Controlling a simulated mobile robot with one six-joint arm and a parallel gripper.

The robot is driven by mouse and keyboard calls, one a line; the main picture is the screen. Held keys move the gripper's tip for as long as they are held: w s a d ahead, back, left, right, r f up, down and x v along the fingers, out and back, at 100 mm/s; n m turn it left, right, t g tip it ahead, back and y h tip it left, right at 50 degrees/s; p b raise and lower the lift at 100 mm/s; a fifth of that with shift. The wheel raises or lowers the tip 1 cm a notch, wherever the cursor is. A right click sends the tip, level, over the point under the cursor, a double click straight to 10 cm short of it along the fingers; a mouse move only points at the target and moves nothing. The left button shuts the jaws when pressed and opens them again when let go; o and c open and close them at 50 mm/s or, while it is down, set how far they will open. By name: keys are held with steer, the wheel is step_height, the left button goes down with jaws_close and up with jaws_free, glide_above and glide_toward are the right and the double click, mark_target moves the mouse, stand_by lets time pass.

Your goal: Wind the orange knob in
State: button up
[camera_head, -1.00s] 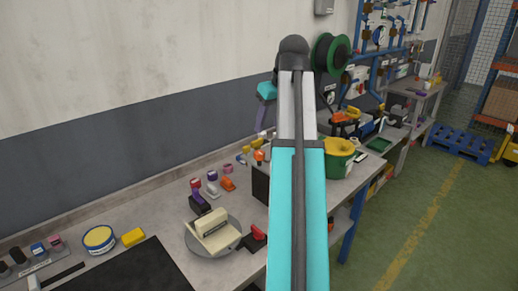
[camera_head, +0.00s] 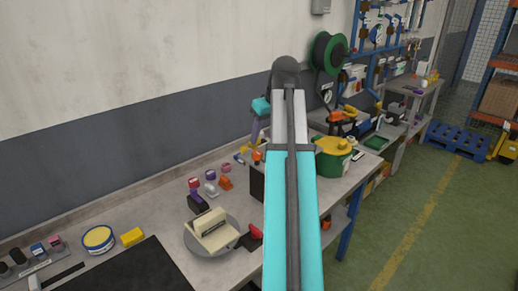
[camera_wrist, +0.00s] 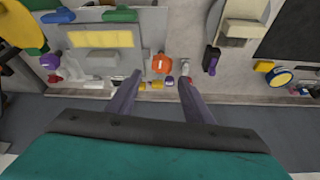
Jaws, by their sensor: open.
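The orange knob (camera_wrist: 162,63) shows as a rounded orange cap in the wrist view, beside a grey box with a yellow panel (camera_wrist: 100,39). In the head view a small orange piece (camera_head: 257,156), apparently the same knob, shows just left of my arm. My gripper (camera_wrist: 160,78) is open, with its two purple fingers apart and nothing between the tips that I can see held. The knob appears between and just beyond the fingertips; I cannot tell the height gap. In the head view my gripper (camera_head: 253,138) hangs above the bench near the knob, and my arm hides part of the box.
A cream block on a round grey plate (camera_head: 197,245) stands at the front. Purple, red and orange small parts (camera_head: 226,184) lie behind it. A green pot with a yellow top (camera_head: 333,166) stands right of my arm. A yellow-and-blue tin (camera_head: 98,239) stands at the left.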

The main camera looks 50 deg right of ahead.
mark_target(257, 153)
steer(key=shift+p+x, duration=1.05)
steer(key=shift+x, duration=3.15)
steer(key=shift+c, duration=0.2)
steer(key=c, duration=1)
